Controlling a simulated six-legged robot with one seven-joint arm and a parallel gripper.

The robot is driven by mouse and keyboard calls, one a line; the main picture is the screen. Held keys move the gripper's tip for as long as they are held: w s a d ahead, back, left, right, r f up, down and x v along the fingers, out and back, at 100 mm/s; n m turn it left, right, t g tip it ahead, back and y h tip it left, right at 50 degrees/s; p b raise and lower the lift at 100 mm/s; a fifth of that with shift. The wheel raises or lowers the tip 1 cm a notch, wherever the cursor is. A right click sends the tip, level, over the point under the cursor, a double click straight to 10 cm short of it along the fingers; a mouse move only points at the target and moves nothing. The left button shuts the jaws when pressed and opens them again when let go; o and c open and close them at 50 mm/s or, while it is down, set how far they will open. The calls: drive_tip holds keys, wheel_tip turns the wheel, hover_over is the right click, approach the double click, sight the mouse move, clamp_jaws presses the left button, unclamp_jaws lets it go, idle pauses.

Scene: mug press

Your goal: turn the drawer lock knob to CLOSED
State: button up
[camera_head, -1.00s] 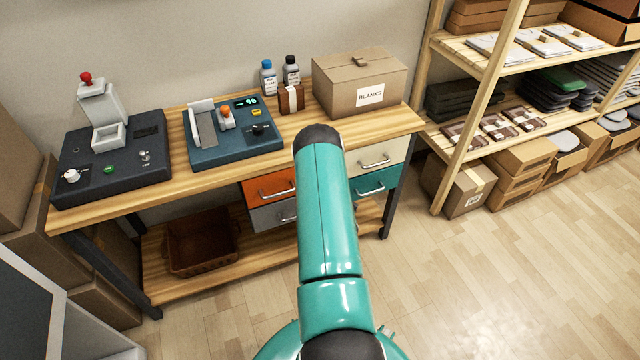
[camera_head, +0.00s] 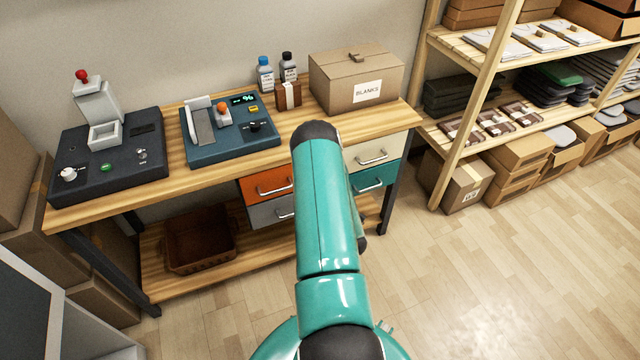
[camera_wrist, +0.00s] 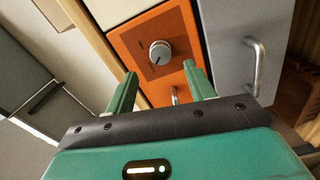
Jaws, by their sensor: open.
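The drawer lock knob (camera_wrist: 160,52) is a round grey knob with a dark mark on its face, on an orange panel (camera_wrist: 128,44) in the wrist view. I cannot read which position it points to. In the head view my arm hides the knob. My gripper (camera_wrist: 161,84) is open and empty, its two green fingers apart and pointing toward the orange panel. The knob appears just beyond the fingertips, between their lines. I see no contact.
An orange drawer (camera_head: 270,187) with a bar handle shows left of my arm, above a grey drawer (camera_head: 270,213). Cream (camera_head: 380,150) and teal (camera_head: 384,176) drawers are to the right. In the wrist view a grey drawer's handle (camera_wrist: 256,67) sticks out right of my fingers.

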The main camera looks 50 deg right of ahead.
drive_tip(key=v, duration=0.7)
idle(0.4)
